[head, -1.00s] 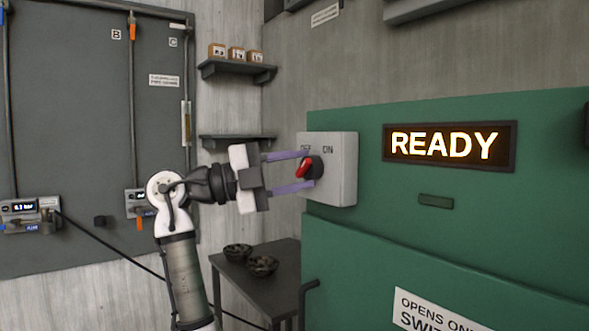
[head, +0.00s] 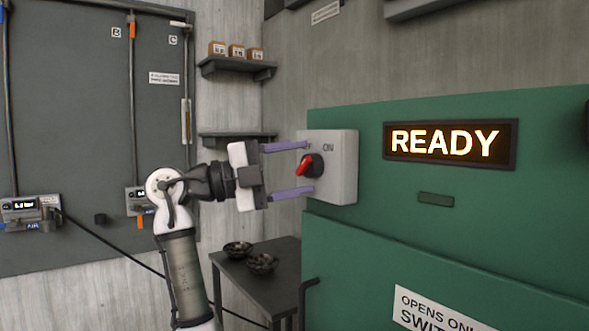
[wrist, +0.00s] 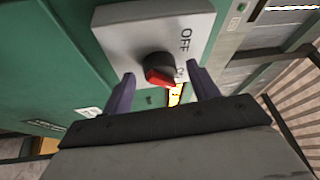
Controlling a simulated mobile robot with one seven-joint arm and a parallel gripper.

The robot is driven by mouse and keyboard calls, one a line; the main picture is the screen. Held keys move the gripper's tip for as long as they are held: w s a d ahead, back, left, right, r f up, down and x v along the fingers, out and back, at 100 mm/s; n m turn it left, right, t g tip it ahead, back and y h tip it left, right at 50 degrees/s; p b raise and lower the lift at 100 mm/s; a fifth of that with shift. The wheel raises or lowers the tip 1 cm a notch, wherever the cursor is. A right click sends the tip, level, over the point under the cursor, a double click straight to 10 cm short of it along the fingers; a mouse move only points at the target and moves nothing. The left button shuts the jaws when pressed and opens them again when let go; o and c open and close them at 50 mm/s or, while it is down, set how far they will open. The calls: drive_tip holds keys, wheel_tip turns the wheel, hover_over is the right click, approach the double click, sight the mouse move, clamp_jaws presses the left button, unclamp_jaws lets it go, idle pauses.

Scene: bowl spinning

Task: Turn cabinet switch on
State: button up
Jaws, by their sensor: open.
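The cabinet switch is a dark round knob with a red handle (head: 304,165) on a pale grey box (head: 340,165) fixed to the green cabinet. OFF and ON are printed above the knob; a finger partly covers OFF in the head view. My gripper (head: 309,168) is open, one purple finger above the knob and one below, with a gap on both sides. In the wrist view the red handle (wrist: 160,76) lies between the open fingers (wrist: 163,83), apart from them. I cannot tell clearly which label the handle points to.
The green cabinet (head: 400,240) carries a lit READY sign (head: 449,145). A dark table (head: 240,275) with two bowls (head: 250,256) stands below my arm. Shelves (head: 237,68) hang on the wall behind.

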drive_tip(key=b+v, duration=0.2)
drive_tip(key=v, duration=1.1)
drive_tip(key=shift+a, duration=0.35)
